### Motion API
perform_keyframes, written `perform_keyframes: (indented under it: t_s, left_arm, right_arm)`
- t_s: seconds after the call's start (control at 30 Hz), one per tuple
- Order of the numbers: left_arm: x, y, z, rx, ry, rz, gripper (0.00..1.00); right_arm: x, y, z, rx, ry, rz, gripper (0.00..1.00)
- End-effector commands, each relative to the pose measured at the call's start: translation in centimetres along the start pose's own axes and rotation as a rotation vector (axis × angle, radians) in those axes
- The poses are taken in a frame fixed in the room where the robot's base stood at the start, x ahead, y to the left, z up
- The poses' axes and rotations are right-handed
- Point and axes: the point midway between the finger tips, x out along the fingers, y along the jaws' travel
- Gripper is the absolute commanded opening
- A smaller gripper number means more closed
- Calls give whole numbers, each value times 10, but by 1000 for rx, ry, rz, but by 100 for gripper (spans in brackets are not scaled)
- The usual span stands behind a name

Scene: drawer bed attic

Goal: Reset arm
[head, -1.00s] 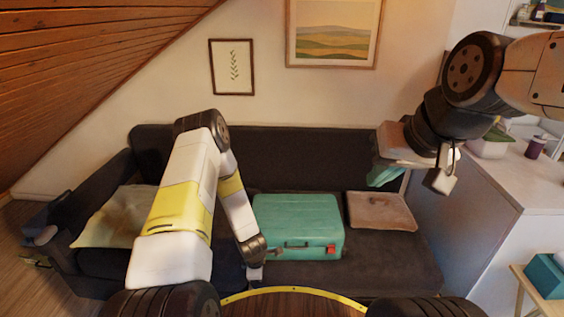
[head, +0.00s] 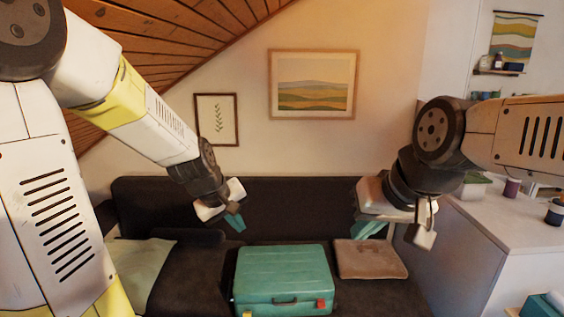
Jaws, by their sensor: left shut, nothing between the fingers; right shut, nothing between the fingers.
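My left arm comes in from the left, and its gripper (head: 236,221) hangs in the air in front of the sofa back, up and left of the teal suitcase. Its teal fingertips are together and hold nothing. My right arm comes in from the right, and its gripper (head: 368,229) hangs in front of the sofa's right end, above the brown cushion. It is shut and empty, with its fingers partly hidden by its own wrist. Neither gripper touches anything.
A closed teal suitcase (head: 284,278) lies on the dark sofa (head: 270,207). A brown cushion (head: 369,259) is right of it and a pale pillow (head: 142,268) left. A white counter (head: 500,222) stands at the right, close beneath my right arm. The wooden ceiling slopes at upper left.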

Motion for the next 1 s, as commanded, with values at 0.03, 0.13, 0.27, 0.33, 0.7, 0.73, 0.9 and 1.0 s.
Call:
perform_keyframes:
  t_s: [0.03,0.13,0.27,0.33,0.7,0.73,0.9,1.0]
  left_arm:
    - [-26,1,6,60,16,10,0]
    - [-68,-2,22,181,28,13,0]
    - [-116,-13,47,328,46,8,0]
    - [-136,-21,60,399,54,2,0]
    - [-177,-46,96,563,72,-21,0]
    - [-177,-47,96,564,72,-21,0]
    - [-177,-46,95,562,72,-21,0]
    - [-177,-46,95,561,72,-21,0]
  right_arm:
    - [0,0,0,0,0,0,0]
    - [0,0,0,0,0,0,0]
    - [0,0,0,0,0,0,0]
    - [0,0,0,0,0,0,0]
    - [0,0,0,0,0,0,0]
    - [0,0,0,0,0,0,0]
    - [0,0,0,0,0,0,0]
    - [0,0,0,0,0,0,0]
